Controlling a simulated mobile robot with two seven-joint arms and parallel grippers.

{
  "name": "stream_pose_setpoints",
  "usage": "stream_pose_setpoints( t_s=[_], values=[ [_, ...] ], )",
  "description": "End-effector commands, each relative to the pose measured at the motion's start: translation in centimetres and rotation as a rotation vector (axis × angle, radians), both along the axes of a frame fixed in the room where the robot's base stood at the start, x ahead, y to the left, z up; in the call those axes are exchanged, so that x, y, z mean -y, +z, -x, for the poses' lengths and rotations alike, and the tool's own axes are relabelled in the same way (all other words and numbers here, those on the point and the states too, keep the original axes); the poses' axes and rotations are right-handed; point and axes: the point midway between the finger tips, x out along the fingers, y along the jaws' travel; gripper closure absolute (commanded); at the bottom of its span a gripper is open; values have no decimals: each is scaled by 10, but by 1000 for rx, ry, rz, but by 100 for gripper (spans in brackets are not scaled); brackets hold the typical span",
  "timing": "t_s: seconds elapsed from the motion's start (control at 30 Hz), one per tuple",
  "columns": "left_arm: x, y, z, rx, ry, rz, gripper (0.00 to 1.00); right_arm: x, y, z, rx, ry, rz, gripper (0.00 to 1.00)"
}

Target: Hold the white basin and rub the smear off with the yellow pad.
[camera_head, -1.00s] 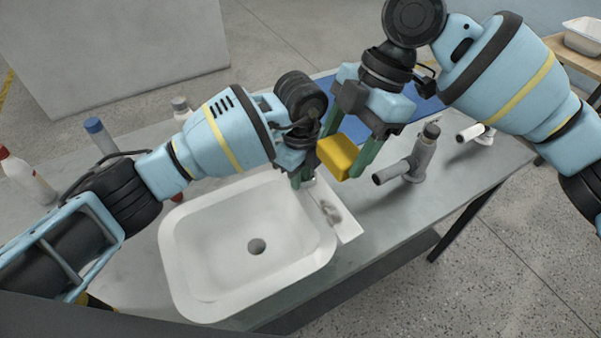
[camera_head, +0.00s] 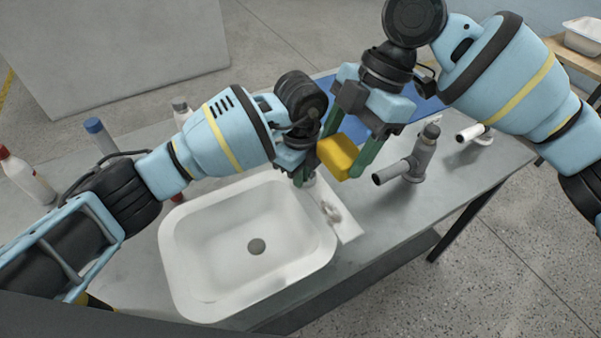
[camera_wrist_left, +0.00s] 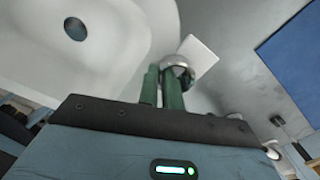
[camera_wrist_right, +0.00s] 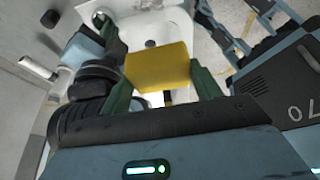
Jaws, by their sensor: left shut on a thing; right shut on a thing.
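The white basin (camera_head: 205,240) lies on the grey bench, its drain hole facing up; it also shows in the left wrist view (camera_wrist_left: 120,55). My left gripper (camera_head: 301,178) is shut on the basin's far rim, near the ledge; the exact contact is partly hidden. Its green fingers show close together in the left wrist view (camera_wrist_left: 163,88). My right gripper (camera_head: 347,160) is shut on the yellow pad (camera_head: 338,155), held above and beyond the ledge, apart from the smear. The pad fills the middle of the right wrist view (camera_wrist_right: 158,65).
A grey tap-like fitting (camera_head: 415,160) stands right of the pad, with another fitting (camera_head: 474,133) beyond. A blue mat (camera_head: 424,108) lies behind. Bottles (camera_head: 26,175) stand at the left.

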Motion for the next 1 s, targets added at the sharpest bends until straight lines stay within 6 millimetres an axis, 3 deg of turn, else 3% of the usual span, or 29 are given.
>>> stream_pose_setpoints(
  t_s=[0.53,0.83,1.0],
  values=[
    [0,0,0,0,0,0,100,1,-7,-1,-3,-46,6,55],
    [0,0,0,0,0,0,100,6,-54,-13,-28,-451,30,55],
    [0,0,0,0,0,0,100,6,-69,-18,-11,-660,16,55]
  ],
)
